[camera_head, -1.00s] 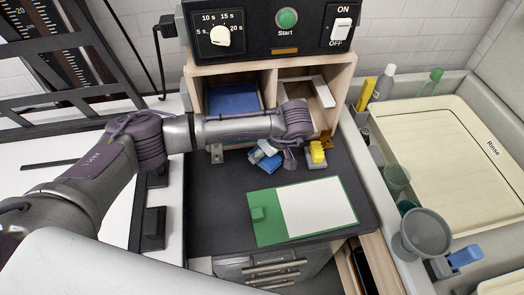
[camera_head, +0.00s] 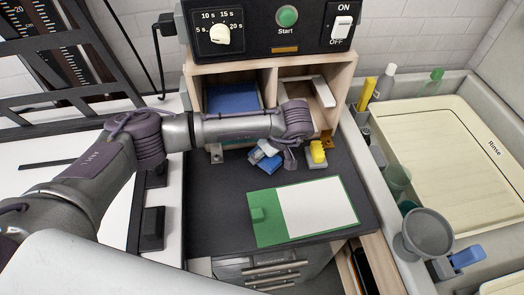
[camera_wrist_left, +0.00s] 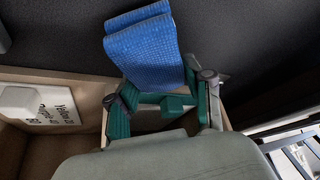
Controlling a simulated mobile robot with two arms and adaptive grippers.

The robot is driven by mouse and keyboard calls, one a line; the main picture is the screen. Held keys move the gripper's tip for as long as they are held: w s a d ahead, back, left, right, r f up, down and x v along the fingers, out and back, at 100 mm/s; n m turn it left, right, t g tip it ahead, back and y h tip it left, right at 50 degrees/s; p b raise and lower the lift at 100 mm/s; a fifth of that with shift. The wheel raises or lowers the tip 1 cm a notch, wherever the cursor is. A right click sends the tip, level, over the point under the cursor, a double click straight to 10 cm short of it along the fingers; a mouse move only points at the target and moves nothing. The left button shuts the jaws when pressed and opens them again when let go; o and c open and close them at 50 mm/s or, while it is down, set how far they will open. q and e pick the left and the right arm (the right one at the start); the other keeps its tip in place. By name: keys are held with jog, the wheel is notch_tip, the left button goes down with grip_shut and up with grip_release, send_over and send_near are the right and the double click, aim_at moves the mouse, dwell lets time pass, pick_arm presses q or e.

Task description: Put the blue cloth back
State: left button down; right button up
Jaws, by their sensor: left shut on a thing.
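The blue cloth (camera_wrist_left: 145,50) is a folded, textured piece in the fingers of my left gripper (camera_wrist_left: 165,95) in the left wrist view. The gripper is shut on it. In the head view, the cloth (camera_head: 266,159) shows just below my left wrist, over the dark worktop in front of the wooden shelf. I cannot tell whether it touches the worktop. My wrist and forearm hide part of the shelf front. My right gripper is not in view.
The wooden shelf (camera_head: 353,68) has two compartments; a blue item (camera_head: 232,98) lies in the left one. A yellow object (camera_head: 318,151) stands right of the cloth. A green-and-white board (camera_head: 318,207) lies in front. The Rinse tray (camera_head: 465,150) is at right.

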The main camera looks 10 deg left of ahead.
pick_arm(q)
jog(key=shift+f+b, duration=0.5)
jog(key=shift+f, duration=0.05)
dwell(0.4)
jog(key=shift+c, duration=1.9)
grip_release()
jog(key=shift+r, duration=0.2)
jog(key=shift+p+v, duration=1.9)
jog(key=shift+v, duration=1.95)
jog(key=shift+d, duration=0.1)
jog(key=shift+r, duration=0.1)
jog(key=v, duration=1.1)
jog(key=shift+d+r, duration=0.2)
jog(key=shift+r, duration=0.1)
